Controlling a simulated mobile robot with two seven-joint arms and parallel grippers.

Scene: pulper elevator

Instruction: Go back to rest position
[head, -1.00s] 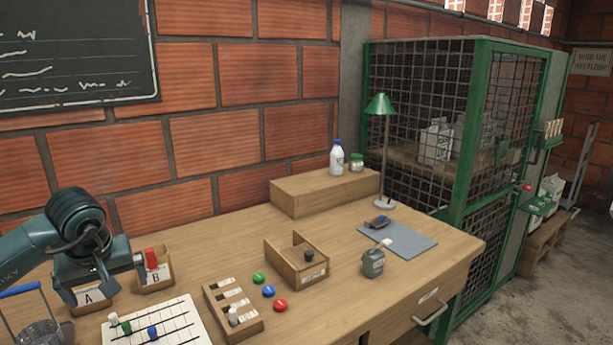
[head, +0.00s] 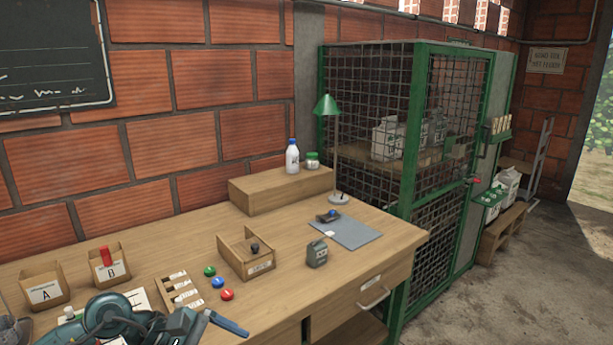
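My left gripper (head: 205,326) is low at the bottom left of the head view, in front of the bench's near side. Its dark arm covers part of the white grid sheet (head: 139,299). A blue-grey bar shows at its tip, and I cannot tell whether its fingers are apart or hold anything. My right gripper is out of view. Wooden box A (head: 45,287) stands behind the arm. Wooden box B (head: 109,268) beside it has a red piece (head: 105,255) standing in it.
The bench (head: 330,285) holds a slotted rack (head: 181,292), colored discs, a small wooden box (head: 247,256), a grey can (head: 317,253), a grey mat (head: 352,232) and a green lamp (head: 327,105). A green mesh cage (head: 409,140) stands right; the floor (head: 520,270) there is clear.

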